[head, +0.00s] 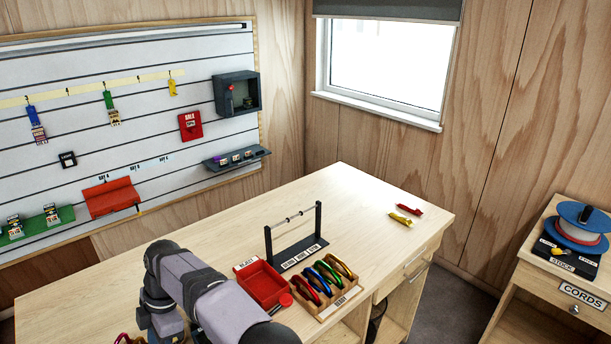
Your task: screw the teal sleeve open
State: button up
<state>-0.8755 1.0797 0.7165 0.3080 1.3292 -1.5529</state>
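Several carabiners stand in a wooden rack on the bench (368,205): a red one (311,293), a blue one (319,281), a green one (329,273) and a yellow one (341,266). The rack (336,304) has a label on its front. I cannot make out a teal sleeve on any of them at this size. My arm reaches in from the lower left, and its dark end part runs off the bottom edge. My gripper is not visible.
A red tray (262,284) sits left of the rack. A black stand (293,252) with a thin crossbar is behind them. Red (410,209) and yellow (400,219) items lie at the right. A cord spool (582,218) stands on a separate cabinet.

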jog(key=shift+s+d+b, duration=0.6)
jog(key=shift+b, duration=0.9)
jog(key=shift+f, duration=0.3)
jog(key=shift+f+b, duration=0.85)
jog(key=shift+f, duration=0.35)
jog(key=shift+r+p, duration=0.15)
jog(key=shift+p, duration=0.2)
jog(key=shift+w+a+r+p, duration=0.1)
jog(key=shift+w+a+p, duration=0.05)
jog(key=shift+p, duration=0.2)
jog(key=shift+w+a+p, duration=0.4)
jog(key=shift+p, duration=0.8)
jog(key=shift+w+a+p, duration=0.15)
jog(key=shift+p, duration=0.4)
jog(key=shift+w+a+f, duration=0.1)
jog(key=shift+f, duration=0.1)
